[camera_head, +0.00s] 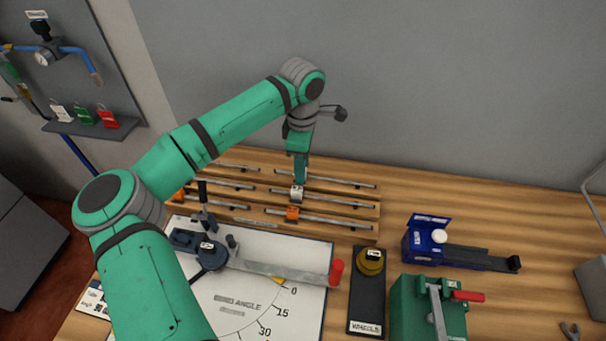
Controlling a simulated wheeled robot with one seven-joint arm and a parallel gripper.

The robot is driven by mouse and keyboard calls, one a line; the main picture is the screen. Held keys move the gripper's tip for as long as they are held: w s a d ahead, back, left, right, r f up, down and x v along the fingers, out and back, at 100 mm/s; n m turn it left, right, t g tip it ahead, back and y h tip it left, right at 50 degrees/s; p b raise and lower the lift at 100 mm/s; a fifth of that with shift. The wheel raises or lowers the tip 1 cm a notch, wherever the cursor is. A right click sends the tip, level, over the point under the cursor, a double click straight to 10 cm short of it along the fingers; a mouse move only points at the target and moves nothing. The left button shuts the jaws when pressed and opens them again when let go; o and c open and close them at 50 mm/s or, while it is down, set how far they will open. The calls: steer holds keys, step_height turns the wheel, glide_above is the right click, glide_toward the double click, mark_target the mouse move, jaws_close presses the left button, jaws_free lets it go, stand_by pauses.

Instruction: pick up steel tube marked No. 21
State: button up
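Several thin steel tubes lie on a stepped wooden rack (365,229) against the wall. Their number marks are too small to read, so I cannot tell which is No. 21. My gripper (299,180) points down over the middle of the rack. Its tip is at the left end of a right-hand middle-row steel tube (335,197), by a white block (296,193). I cannot tell whether it touches the tube or whether its fingers are apart.
A bend-angle board (250,310) with a bender and red-tipped lever (336,272) lies in front of the rack. To the right are a wheels tray (367,310), a green vise-like block (415,312) and a blue tool (425,240). The bench's back right is clear.

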jaws_close()
steer(key=shift+r, duration=0.1)
